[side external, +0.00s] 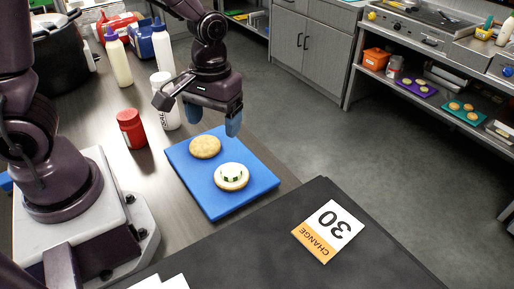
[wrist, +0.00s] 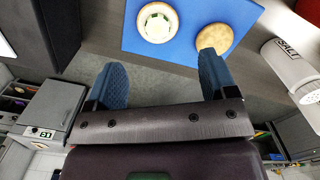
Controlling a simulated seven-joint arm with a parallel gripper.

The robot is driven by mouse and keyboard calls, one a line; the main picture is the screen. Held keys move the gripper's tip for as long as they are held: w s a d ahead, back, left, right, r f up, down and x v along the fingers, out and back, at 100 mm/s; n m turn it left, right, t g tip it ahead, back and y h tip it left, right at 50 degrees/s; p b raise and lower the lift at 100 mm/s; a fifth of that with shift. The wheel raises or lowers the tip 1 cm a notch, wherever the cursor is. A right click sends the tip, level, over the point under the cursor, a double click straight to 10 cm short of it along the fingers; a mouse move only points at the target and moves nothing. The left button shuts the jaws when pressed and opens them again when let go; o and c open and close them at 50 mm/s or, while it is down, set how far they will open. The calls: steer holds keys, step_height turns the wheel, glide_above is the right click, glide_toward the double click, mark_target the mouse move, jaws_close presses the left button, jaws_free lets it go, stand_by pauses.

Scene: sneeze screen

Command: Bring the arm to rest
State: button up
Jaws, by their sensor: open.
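My gripper (side external: 214,119) is in the air above the far edge of a blue board (side external: 208,208) on the table. Its two blue fingers are apart with nothing between them, which the wrist view also shows (wrist: 160,82). On the board lie a plain round bun-like piece (side external: 205,147) and a second round piece (side external: 231,177) topped with a white disc and some green. Both pieces also show in the wrist view, the topped one (wrist: 157,22) at left and the plain one (wrist: 215,39) behind the right finger's tip.
A white salt container (side external: 166,108) stands just left of my gripper, with a red-lidded jar (side external: 131,129) nearby. Squeeze bottles (side external: 118,60) stand farther back. A dark surface with a "30 CHANGE" card (side external: 328,231) lies at the front right. Open floor is beyond the table.

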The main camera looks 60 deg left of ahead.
steer(key=s+r+m+t, duration=0.3)
steer(key=s+r, duration=0.1)
steer(key=r, duration=0.3)
steer(key=s+a+r+m+t, duration=0.1)
steer(key=s+r+m+t, duration=0.2)
steer(key=r, duration=0.5)
steer(key=shift+s+r, duration=0.3)
steer(key=shift+s, duration=0.45)
